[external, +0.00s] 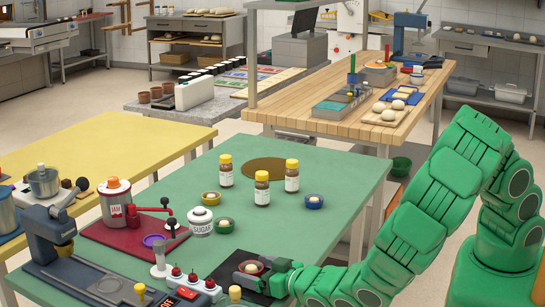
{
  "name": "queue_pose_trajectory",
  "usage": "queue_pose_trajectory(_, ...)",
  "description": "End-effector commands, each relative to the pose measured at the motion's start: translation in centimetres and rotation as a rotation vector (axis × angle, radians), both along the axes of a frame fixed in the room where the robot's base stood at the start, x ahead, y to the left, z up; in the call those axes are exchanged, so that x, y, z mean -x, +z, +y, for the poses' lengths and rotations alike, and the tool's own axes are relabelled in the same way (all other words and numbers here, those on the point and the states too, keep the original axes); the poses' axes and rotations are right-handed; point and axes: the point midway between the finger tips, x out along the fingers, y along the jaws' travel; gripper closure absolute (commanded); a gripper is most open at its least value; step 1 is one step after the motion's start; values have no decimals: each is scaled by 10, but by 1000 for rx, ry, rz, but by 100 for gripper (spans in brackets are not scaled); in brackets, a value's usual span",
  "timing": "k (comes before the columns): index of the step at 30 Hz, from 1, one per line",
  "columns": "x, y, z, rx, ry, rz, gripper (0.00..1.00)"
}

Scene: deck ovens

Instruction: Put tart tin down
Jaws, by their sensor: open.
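My gripper (247,269) is low over the front of the green table (330,180), at a dark mat (232,264). Its jaws are open around a small red-rimmed tart tin (251,267) with a pale filling. The tin appears to rest on the mat, but the dark fingers hide its lower edge and I cannot tell whether they touch it. Similar small tins stand farther back: a yellow one (210,198), an olive one (224,226) and a blue one (314,202).
Several yellow-capped jars (262,190) stand mid-table near a brown round mat (264,168). A sugar pot (200,222), a jam pot (116,202) on a red tray and a row of red-knobbed devices (185,283) crowd the left.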

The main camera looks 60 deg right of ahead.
Motion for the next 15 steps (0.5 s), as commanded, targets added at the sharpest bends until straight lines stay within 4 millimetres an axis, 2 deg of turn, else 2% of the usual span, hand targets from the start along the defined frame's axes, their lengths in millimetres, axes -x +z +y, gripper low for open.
queue_pose_trajectory(5,0,0,0,0,0,0,14)
queue_pose_trajectory(15,0,0,0,0,1,-1,64)
